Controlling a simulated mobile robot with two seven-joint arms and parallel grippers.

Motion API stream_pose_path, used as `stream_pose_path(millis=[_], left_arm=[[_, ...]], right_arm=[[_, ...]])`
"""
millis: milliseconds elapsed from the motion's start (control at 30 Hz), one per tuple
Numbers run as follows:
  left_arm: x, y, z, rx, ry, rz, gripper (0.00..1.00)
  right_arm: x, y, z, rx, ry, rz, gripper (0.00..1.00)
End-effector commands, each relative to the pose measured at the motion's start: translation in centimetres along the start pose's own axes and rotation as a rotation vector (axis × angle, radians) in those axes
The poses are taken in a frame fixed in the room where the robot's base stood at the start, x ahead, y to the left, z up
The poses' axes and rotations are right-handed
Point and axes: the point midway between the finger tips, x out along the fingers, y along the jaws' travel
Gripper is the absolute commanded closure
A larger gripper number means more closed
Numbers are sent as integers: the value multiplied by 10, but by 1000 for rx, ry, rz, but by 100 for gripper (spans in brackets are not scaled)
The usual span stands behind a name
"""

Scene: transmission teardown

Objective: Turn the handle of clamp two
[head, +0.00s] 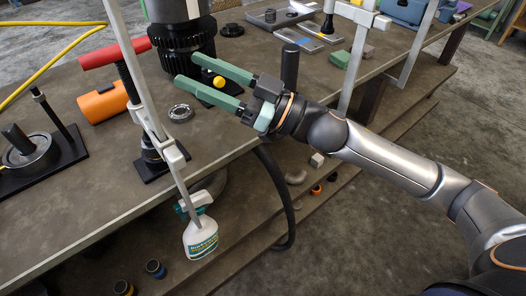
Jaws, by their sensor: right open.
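My right gripper (187,70) reaches in from the right over the workbench. Its two green fingers are spread apart with nothing gripped between them. The fingers point left, near a large dark ribbed gear part (182,42) and a small yellow knob (219,82). A pale grey bar clamp (146,105) stands at the bench's front edge, left of the gripper and apart from it. Another pale clamp-like frame (353,70) stands to the right, behind my arm. Which one is clamp two I cannot tell. A black upright cylinder (290,65) shows just behind the gripper. My left gripper is not in view.
A tool with a red crossbar (113,52), an orange cylinder (103,103) and a metal ring (181,113) are on the workbench (75,215). A spray bottle (200,238) shows below the front edge. A black hose (275,190) hangs beneath my forearm.

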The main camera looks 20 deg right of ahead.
Motion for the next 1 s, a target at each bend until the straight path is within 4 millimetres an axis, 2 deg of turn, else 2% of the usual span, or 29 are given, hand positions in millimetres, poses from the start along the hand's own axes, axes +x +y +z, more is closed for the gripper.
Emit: stream_pose_path(millis=[267, 533, 1000], left_arm=[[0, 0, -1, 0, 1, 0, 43], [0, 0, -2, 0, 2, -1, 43], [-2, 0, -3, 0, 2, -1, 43]], right_arm=[[-18, 20, 41, 24, -98, 258, 42], [-48, 33, 83, 47, -248, 452, 42], [-109, 32, 147, 99, -519, 647, 42]])
